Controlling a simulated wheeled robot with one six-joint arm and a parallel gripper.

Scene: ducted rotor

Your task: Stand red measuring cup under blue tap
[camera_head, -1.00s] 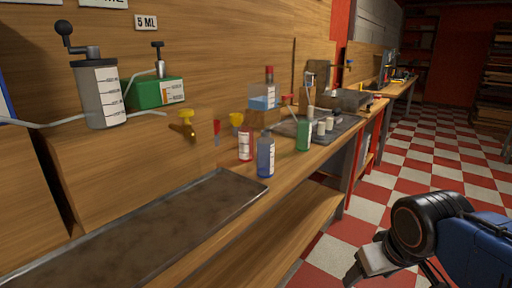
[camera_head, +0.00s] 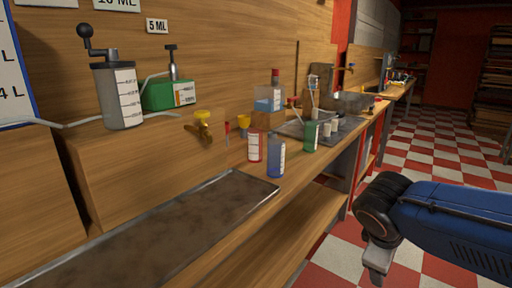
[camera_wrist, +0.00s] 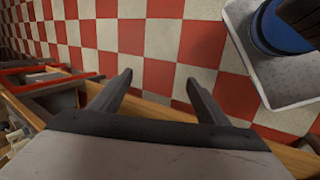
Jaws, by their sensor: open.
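A small red container with a white label (camera_head: 254,146), which may be the red measuring cup, stands upright on the bench behind the metal tray. A blue container (camera_head: 276,160) stands close at its right front and a green one (camera_head: 311,137) farther right. A yellow-handled brass tap (camera_head: 202,127) juts from the wooden box to the left. I cannot pick out a blue tap; a small far tap (camera_head: 350,68) has an unclear handle colour. My gripper (camera_head: 378,264) hangs over the floor, right of the bench. In the wrist view my gripper (camera_wrist: 158,79) is open and empty.
A long metal tray (camera_head: 150,235) covers the near bench top. A grey crank dispenser (camera_head: 118,95) and green pump box (camera_head: 168,94) stand on the wooden box. Farther along are a dark tray with cups and a sink. The checkered floor (camera_head: 430,150) is clear at right.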

